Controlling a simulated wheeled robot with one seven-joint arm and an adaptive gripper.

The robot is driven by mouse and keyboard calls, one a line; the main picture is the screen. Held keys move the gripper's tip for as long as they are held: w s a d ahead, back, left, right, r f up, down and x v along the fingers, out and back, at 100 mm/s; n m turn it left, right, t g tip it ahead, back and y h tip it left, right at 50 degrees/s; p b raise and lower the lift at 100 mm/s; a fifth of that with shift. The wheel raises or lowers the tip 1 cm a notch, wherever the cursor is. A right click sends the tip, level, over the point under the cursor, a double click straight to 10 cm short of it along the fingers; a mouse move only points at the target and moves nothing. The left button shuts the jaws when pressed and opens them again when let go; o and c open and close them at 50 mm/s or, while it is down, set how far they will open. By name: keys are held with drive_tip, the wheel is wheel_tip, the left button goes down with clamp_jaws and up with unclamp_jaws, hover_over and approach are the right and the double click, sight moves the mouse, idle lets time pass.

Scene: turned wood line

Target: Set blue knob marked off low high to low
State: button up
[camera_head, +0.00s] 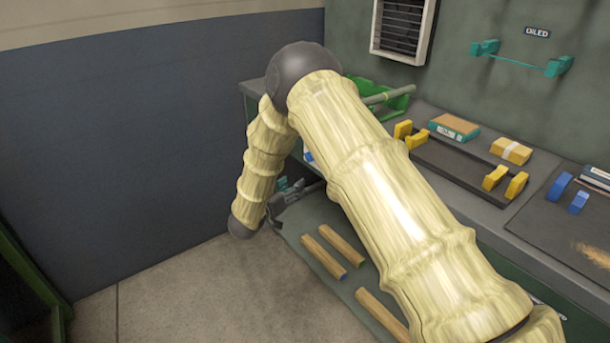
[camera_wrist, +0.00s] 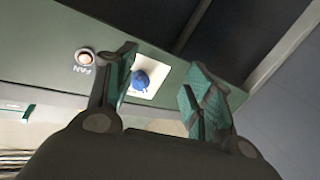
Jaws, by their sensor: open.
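The blue knob (camera_wrist: 141,80) sits on a white plate (camera_wrist: 152,91) on a green panel in the wrist view. Its pointer and the off, low and high marks are too small to read. My gripper (camera_wrist: 160,78) is open, with its teal-padded fingers on either side of the knob in the picture. Whether the fingers touch the knob cannot be told. In the head view my gripper (camera_head: 287,193) is at the bench's left end, partly hidden, and my arm covers much of the bench front.
A round button (camera_wrist: 86,57) labelled FAN is beside the knob, close to the left finger. Wooden bars lie on a low shelf (camera_head: 318,215) below the bench. A green crate (camera_head: 393,101) and yellow holders (camera_head: 403,129) stand on the bench top. The floor (camera_head: 200,290) at left is clear.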

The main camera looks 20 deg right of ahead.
drive_tip(key=w+a+r+m+g+h+b, duration=0.3)
drive_tip(key=r+m+g+h+b, duration=0.1)
drive_tip(key=r+m+b, duration=0.15)
drive_tip(key=w+d+g+b, duration=0.1)
drive_tip(key=w+d, duration=0.2)
drive_tip(key=d, duration=0.7)
drive_tip(key=shift+r+b, duration=0.25)
drive_tip(key=shift+b, duration=0.1)
drive_tip(key=shift+w, duration=0.1)
drive_tip(key=c, duration=1)
